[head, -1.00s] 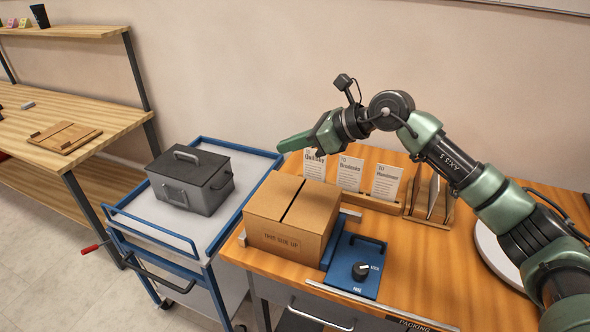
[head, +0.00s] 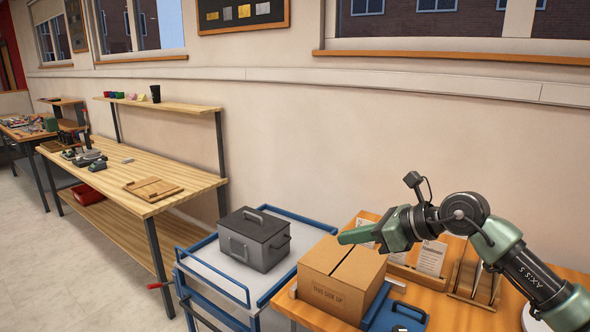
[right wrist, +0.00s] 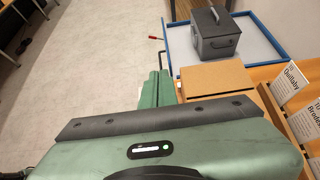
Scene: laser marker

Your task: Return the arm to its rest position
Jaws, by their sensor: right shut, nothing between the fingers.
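My right arm comes in from the right in the head view. Its green gripper (head: 342,239) is shut and empty, held in the air above the cardboard box (head: 343,279) and pointing left. In the right wrist view the shut fingers (right wrist: 157,88) show in the middle, with the box (right wrist: 215,78) just right of them. The gripper appears apart from the box. My left gripper is not in view.
A blue-edged cart (head: 212,270) carries a grey lidded metal box (head: 253,239). A wooden workbench (head: 130,178) stands left. Air above the cart is clear.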

